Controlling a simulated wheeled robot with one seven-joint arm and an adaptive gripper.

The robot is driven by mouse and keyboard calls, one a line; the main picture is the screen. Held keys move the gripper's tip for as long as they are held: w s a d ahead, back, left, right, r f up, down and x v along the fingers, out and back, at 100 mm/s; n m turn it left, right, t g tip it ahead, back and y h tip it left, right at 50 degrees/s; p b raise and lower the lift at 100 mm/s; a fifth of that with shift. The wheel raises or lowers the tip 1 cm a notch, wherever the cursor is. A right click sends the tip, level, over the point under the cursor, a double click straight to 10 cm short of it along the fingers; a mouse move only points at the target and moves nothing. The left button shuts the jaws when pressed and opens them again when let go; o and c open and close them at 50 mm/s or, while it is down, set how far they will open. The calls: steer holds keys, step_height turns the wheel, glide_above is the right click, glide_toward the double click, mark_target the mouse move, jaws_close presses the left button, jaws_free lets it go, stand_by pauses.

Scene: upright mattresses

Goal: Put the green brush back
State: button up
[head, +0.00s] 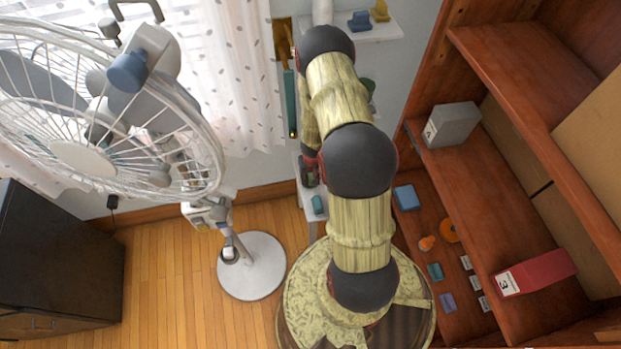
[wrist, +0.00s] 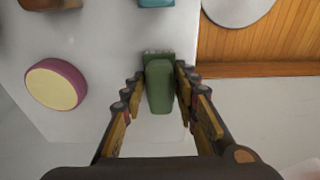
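The green brush (wrist: 160,85) is in the wrist view, between the two fingertips of my gripper (wrist: 160,76). The fingers lie close along both its sides, and my gripper looks shut on it. The brush's far end has a paler, speckled edge. A white shelf surface (wrist: 75,25) lies beyond it. Whether the brush touches that surface cannot be told. In the head view my arm hides most of my gripper and the brush.
A pink and yellow round thing (wrist: 56,84) and a teal thing (wrist: 156,3) are on the white surface. A standing fan (head: 85,155) is at left in the head view. A brown bookcase (head: 480,200) with boxes and small items stands at right.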

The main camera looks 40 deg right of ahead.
steer(key=o, duration=0.5)
steer(key=shift+s+a+r, duration=0.1)
steer(key=shift+s+r, duration=0.05)
steer(key=shift+r, duration=1.1)
steer(key=shift+s+a+r, duration=0.1)
steer(key=shift+r, duration=1.1)
steer(key=shift+s+a+r, duration=0.1)
steer(key=shift+s+r, duration=0.05)
steer(key=shift+r, duration=1.1)
